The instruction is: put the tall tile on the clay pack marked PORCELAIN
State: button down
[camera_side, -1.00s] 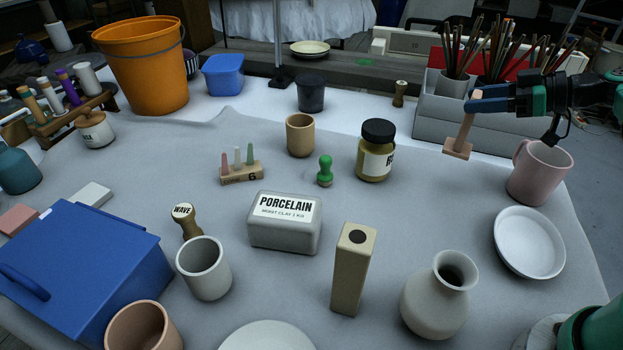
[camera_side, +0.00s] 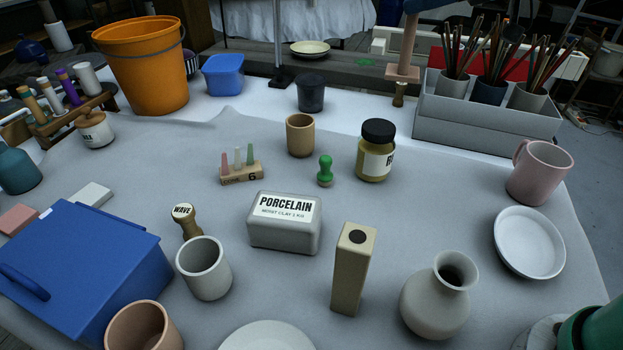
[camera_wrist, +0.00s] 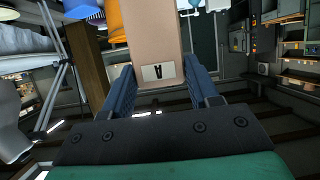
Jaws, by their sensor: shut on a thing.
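The tall tile (camera_side: 408,45) is peach-coloured, with a narrow upright and a flat foot. It hangs upright in the air at the top of the side view, appearing over the back of the table. My gripper (camera_wrist: 158,70) is shut on it; in the wrist view the tile (camera_wrist: 150,35) sits between the blue fingers, with a white label marked A. In the side view only a dark blue bit of the gripper shows at the top edge. The clay pack marked PORCELAIN (camera_side: 285,236) lies mid-table, label up, with nothing on top. The tile is well apart from it.
A beige block with a dark spot (camera_side: 349,280) stands right of the pack. A wooden WAVE stamp (camera_side: 188,222) and grey cup (camera_side: 205,272) stand left. Behind are a cone stand (camera_side: 241,175), green stamp (camera_side: 325,172) and dark-lidded jar (camera_side: 375,155). A vase (camera_side: 435,305) is front right.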

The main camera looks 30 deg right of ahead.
jog(key=s+a+r+n+g+y, duration=0.1)
jog(key=a+r+n+g, duration=0.1)
jog(key=a, duration=0.8)
jog(key=s+a+r+n+g+y, duration=0.1)
jog(key=a+n+g, duration=0.1)
jog(key=a, duration=0.7)
notch_tip(320, 180, down, 19)
jog(key=shift+w, duration=0.2)
jog(key=shift+c, duration=1.1)
grip_release()
jog(key=shift+f, duration=0.15)
